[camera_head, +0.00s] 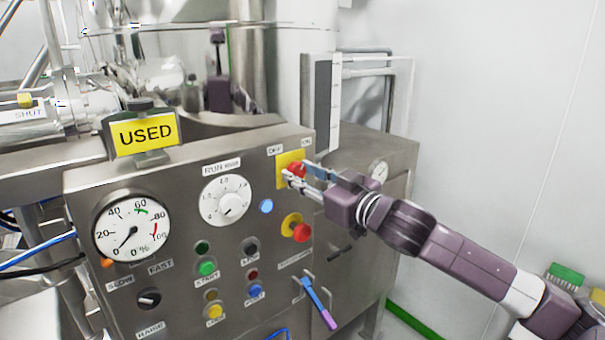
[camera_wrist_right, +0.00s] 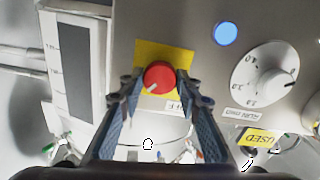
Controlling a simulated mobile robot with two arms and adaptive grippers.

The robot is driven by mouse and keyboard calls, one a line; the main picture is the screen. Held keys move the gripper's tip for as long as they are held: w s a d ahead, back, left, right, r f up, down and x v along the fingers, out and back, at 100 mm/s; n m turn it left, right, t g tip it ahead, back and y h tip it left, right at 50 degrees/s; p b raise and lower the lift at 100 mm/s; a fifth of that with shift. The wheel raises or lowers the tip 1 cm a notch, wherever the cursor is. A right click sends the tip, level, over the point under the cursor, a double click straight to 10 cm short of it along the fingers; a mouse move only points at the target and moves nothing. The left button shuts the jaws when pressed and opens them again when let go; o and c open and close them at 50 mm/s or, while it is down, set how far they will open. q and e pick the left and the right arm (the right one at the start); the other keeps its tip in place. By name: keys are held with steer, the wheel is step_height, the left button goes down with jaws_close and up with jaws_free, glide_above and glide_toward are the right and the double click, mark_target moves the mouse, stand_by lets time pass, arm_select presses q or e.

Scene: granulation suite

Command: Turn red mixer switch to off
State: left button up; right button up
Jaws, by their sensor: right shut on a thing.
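The red mixer switch (camera_head: 297,168) is a round knob on a yellow square plate, high on the steel panel's right side. OFF and ON labels sit above it, OFF on the left. My right gripper (camera_head: 295,173) reaches in from the right. Its blue-grey fingers (camera_wrist_right: 158,87) are closed on opposite sides of the knob. My left gripper is not in view.
A red emergency-type button (camera_head: 301,232) on yellow sits just below my right gripper. A blue light (camera_head: 266,206) and white dial (camera_head: 226,200) are to the left. A purple-and-blue lever (camera_head: 320,304) sticks out lower down. A yellow USED sign (camera_head: 145,133) stands on the panel top.

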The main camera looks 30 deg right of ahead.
steer(key=n, duration=0.4)
steer(key=shift+p, duration=0.4)
steer(key=n, duration=0.4)
steer(key=shift+p, duration=0.3)
steer(key=n, duration=0.4)
steer(key=shift+n+p, duration=0.3)
steer(key=shift+p, duration=0.1)
steer(key=shift+f+n+p, duration=0.1)
steer(key=shift+n+p, duration=0.3)
steer(key=shift+n, duration=1.4)
steer(key=o, duration=1.2)
steer(key=shift+c, duration=0.2)
steer(key=shift+s, duration=0.15)
